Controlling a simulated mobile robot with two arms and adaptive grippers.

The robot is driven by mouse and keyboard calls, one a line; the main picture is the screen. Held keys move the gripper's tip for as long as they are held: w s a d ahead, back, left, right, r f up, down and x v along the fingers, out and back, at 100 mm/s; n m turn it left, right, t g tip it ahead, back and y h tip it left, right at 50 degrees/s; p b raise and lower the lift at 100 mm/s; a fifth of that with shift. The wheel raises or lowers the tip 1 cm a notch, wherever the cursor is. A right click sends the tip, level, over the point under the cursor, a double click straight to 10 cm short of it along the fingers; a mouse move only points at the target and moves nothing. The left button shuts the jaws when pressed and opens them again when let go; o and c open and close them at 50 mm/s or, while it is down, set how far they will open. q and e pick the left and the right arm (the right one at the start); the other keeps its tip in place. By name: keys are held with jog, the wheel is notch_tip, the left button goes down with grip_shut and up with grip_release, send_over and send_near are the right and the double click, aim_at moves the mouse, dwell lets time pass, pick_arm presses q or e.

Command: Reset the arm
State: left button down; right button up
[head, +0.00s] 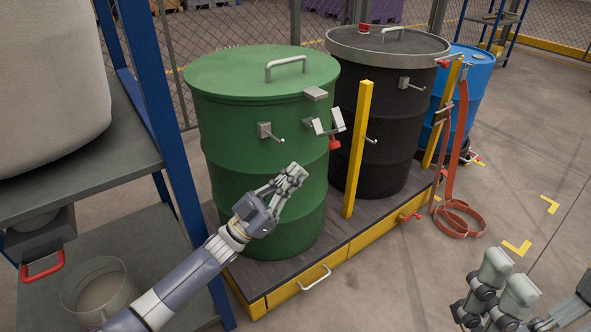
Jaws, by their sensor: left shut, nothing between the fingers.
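My left arm reaches in from the lower left. Its gripper (291,174) is shut and empty, in front of the lower half of the green drum (240,95). I cannot tell whether it touches the drum. My right gripper (503,280) is at the lower right, over the floor and apart from the drums. It is partly cut off by the frame, and I cannot tell whether its fingers are open or shut.
A black drum (375,120) shares the yellow-edged pallet (330,262) with the green one. A blue-framed shelf (150,90) crowds the left.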

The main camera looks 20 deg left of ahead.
pick_arm(q)
jog(key=shift+s+a+f, duration=0.25)
jog(key=shift+s+f, duration=0.05)
jog(key=shift+f, duration=0.05)
